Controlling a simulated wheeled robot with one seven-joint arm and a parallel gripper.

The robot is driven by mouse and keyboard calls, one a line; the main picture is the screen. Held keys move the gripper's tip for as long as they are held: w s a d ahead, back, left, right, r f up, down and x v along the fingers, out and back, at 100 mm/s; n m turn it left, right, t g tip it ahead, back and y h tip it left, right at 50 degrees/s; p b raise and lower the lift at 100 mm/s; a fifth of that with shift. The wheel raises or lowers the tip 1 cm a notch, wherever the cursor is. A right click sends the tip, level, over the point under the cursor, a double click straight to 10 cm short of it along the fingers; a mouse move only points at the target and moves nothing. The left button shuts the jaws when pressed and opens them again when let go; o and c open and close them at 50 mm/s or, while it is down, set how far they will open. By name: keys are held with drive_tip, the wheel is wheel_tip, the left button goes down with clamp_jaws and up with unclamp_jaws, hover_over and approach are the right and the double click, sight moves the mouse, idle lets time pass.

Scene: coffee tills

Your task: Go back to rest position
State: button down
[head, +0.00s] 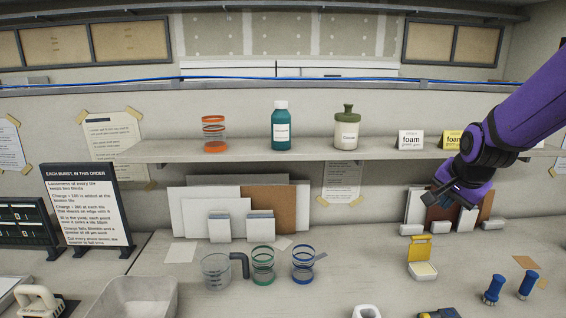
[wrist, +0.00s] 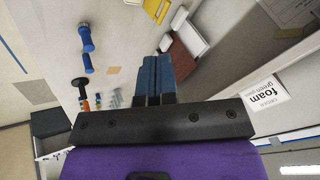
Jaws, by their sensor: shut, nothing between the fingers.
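My gripper (head: 445,203) hangs at the right in the head view, in front of the panel samples under the shelf and just below shelf height. My purple arm comes down to it from the upper right. In the wrist view my gripper's two blue fingers (wrist: 155,78) lie side by side, closed and empty. My gripper is apart from the worktop in the head view.
The shelf (head: 240,154) holds an orange-banded jar (head: 214,134), a teal bottle (head: 281,126), a green-lidded jar (head: 346,128) and foam cards (head: 411,140).

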drive_tip(key=s+a+r+n, duration=0.2)
drive_tip(key=s+r+n, duration=0.1)
drive_tip(key=s, duration=0.5)
drive_tip(key=s+a+r+n, duration=0.2)
drive_tip(key=s+r+n, duration=0.1)
drive_tip(key=s, duration=0.5)
drive_tip(key=s+a+r+n, duration=0.2)
drive_tip(key=s+r+n, duration=0.2)
drive_tip(key=s, duration=0.5)
drive_tip(key=shift+a+n+g+y, duration=0.4)
